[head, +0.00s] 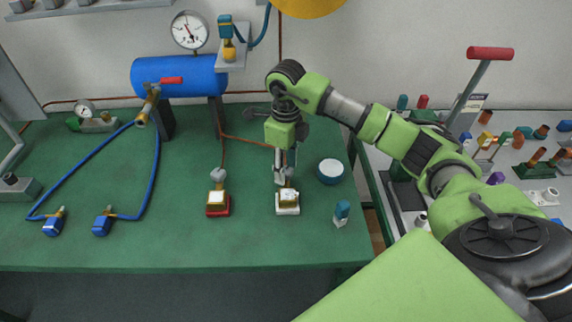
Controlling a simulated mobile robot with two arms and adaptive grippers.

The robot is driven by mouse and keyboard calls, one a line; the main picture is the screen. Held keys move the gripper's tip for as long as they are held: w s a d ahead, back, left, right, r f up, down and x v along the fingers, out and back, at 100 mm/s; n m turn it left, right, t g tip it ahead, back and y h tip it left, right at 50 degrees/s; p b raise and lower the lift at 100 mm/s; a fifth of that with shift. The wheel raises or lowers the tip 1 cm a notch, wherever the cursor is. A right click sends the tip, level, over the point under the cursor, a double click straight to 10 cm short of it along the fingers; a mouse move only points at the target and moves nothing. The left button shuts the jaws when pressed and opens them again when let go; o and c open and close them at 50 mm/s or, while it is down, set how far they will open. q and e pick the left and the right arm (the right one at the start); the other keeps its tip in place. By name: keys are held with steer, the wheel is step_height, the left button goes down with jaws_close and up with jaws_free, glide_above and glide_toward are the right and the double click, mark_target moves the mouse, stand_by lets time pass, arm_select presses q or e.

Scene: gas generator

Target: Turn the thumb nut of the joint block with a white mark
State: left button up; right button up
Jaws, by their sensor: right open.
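A joint block with a white base (288,210) and a brass-coloured body stands on the green table near its front edge. My right gripper (284,178) points down directly over this block, with its fingers open around or just above the block's top. The thumb nut of this block is mostly hidden by the fingers; I cannot tell if they touch it. A similar joint block with a red base (217,211) stands to the left, and its grey thumb nut (217,175) shows on top. My left gripper is not in view.
A blue-and-white bowl or jar (330,171) and a small blue-capped piece (341,213) stand right of the white block. A blue tank (180,76) with a gauge (189,30) stands at the back left. Blue hoses (95,161) run to two blue fittings. A cluttered bench is at right.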

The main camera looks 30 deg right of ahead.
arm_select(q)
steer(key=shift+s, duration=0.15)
arm_select(e)
steer(key=shift+c, duration=0.3)
steer(key=c, duration=1)
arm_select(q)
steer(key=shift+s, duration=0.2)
arm_select(e)
steer(key=shift+c, duration=0.2)
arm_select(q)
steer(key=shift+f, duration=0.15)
arm_select(e)
steer(key=shift+m, duration=1.3)
steer(key=m+b, duration=0.1)
steer(key=m, duration=0.2)
steer(key=shift+m, duration=0.3)
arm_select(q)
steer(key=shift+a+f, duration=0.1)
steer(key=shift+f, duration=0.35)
arm_select(e)
steer(key=m, duration=0.5)
steer(key=shift+m, duration=0.4)
steer(key=shift+r, duration=0.1)
